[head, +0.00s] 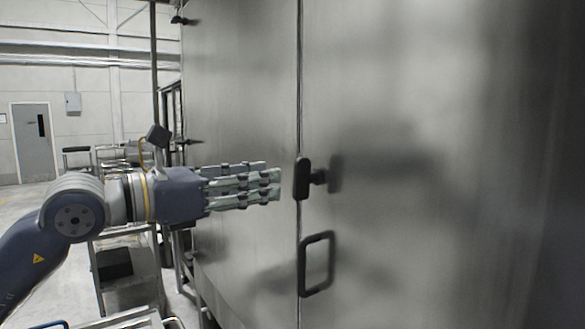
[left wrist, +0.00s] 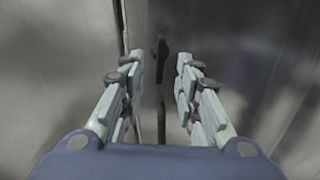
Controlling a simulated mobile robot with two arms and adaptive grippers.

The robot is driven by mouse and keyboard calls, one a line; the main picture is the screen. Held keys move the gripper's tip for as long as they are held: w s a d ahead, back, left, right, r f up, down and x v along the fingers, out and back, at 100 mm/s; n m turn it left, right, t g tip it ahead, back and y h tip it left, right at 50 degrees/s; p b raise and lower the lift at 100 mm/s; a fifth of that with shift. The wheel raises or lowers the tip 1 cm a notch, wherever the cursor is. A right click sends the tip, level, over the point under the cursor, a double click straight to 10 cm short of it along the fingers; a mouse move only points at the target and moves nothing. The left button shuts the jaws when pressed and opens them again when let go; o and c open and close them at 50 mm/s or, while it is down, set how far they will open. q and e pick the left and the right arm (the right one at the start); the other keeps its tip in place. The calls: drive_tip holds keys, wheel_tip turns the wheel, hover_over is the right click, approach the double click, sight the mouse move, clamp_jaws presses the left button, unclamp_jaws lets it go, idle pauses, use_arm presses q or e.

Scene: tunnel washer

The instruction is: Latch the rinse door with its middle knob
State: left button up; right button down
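The door (head: 430,230) is a large brushed-metal panel to the right of a vertical seam. A dark knob (head: 302,179) stands out from it at the seam, its bar upright. My left gripper (head: 278,184) points at the knob from the left with its fingertips just short of it. In the left wrist view the fingers (left wrist: 160,64) are spread apart with nothing between the pads, and the knob (left wrist: 161,48) shows beyond them in the gap. My right gripper is out of view.
A dark loop handle (head: 317,264) sits on the door below the knob. Another metal panel (head: 240,90) lies left of the seam, behind my gripper. Metal carts (head: 125,265) stand at the lower left. A grey room door (head: 33,143) is far back.

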sight(295, 176)
use_arm(q)
drive_tip(key=p+x, duration=0.2)
drive_tip(key=x, duration=0.4)
drive_tip(key=shift+d+r, duration=0.1)
drive_tip(key=shift+r, duration=0.1)
drive_tip(key=shift+w+d+f+p, duration=0.15)
drive_tip(key=shift+w+d+p, duration=0.15)
drive_tip(key=shift+d+p, duration=0.1)
clamp_jaws()
